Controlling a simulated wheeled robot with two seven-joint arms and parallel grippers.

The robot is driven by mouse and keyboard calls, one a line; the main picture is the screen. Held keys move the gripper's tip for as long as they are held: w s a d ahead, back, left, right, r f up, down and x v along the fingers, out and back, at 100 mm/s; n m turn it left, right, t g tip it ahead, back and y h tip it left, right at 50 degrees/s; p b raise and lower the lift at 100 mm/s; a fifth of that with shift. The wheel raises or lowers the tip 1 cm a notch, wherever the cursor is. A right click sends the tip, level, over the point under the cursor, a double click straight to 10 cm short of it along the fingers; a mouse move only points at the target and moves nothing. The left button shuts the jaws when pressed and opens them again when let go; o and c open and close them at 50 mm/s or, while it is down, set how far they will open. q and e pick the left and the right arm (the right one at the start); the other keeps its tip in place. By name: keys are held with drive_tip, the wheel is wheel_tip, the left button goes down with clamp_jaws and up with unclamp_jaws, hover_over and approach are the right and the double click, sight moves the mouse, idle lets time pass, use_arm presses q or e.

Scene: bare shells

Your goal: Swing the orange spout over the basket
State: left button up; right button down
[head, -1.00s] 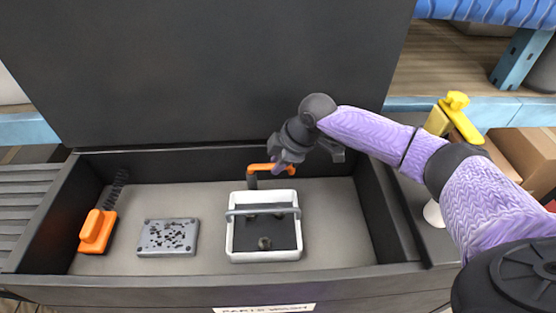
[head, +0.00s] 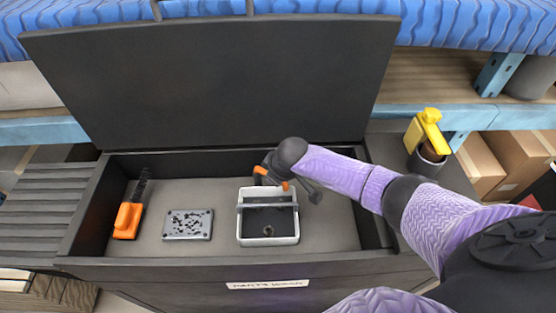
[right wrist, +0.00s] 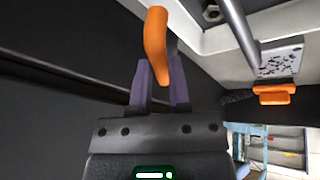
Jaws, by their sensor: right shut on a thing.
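The orange spout (head: 285,186) is at the back of the wash tub, with its visible end at the back rim of the white basket (head: 241,228). The basket has a dark inside and a grey bar across it. My right gripper (head: 272,181) is shut on the spout and partly hides it in the head view. In the right wrist view the spout (right wrist: 155,45) passes between the two purple fingers of the gripper (right wrist: 163,88). I cannot tell how far the spout's end reaches over the basket. My left gripper is not in view.
A grey perforated block (head: 188,224) and an orange-handled brush (head: 127,220) lie on the tub floor left of the basket. The raised dark lid (head: 210,80) stands behind. A yellow-topped bottle (head: 428,135) stands right of the tub.

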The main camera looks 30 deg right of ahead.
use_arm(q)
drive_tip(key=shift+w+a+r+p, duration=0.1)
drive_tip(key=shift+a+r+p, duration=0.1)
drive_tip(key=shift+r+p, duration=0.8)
use_arm(e)
drive_tip(key=shift+w+a+m+g+h, duration=0.1)
drive_tip(key=shift+a+m+g+h, duration=0.2)
drive_tip(key=shift+a+m+h, duration=1)
drive_tip(key=shift+s+a+m+g+h, duration=0.1)
drive_tip(key=shift+a+m+g, duration=0.35)
drive_tip(key=shift+m, duration=1.8)
drive_tip(key=shift+w+a+m+g+h, duration=0.15)
drive_tip(key=shift+a+m+h, duration=0.65)
drive_tip(key=shift+m, duration=0.95)
use_arm(q)
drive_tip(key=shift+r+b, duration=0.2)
drive_tip(key=shift+b, duration=0.1)
use_arm(e)
drive_tip(key=shift+a, duration=0.2)
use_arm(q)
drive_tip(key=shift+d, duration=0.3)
use_arm(e)
drive_tip(key=c, duration=0.6)
unclamp_jaws()
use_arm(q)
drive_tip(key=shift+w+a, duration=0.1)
